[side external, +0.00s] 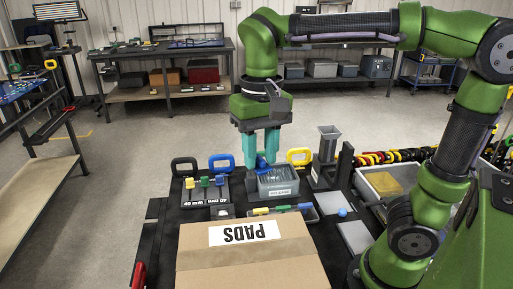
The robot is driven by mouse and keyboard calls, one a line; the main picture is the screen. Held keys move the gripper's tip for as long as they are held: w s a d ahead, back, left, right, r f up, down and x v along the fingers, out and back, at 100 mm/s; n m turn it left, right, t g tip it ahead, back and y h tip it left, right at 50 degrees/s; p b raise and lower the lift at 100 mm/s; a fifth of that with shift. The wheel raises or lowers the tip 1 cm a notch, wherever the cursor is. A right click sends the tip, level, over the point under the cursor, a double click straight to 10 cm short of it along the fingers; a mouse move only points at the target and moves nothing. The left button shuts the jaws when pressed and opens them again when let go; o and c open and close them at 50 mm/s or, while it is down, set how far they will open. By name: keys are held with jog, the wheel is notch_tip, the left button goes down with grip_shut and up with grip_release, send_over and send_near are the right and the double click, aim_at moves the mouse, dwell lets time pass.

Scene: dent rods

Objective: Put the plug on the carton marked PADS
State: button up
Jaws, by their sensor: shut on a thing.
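Left of the bin is a board (200,192) with coloured pieces, and coloured handles behind it. A tray of rods (283,209) lies between bin and carton. A grey funnel-topped stand (327,165), a blue ball (342,211) and a grey plate (356,237) are at right.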

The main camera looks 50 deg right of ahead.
jog(key=s+f+n, duration=0.1)
jog(key=s+f, duration=0.1)
jog(key=s, duration=1.4)
send_over(247, 253)
jog(key=f, duration=0.6)
jog(key=shift+s+d+f, duration=0.2)
jog(key=shift+s+f, duration=0.05)
jog(key=shift+s, duration=0.05)
jog(key=shift+w+a+f, duration=0.1)
jog(key=shift+w+f, duration=0.05)
jog(key=shift+f, duration=0.75)
jog(key=shift+w+a+f, duration=0.1)
jog(key=shift+w+f, duration=0.05)
jog(key=shift+f, duration=0.7)
jog(key=shift+f, duration=0.1)
jog(key=shift+f, duration=0.15)
jog(key=o, duration=1)
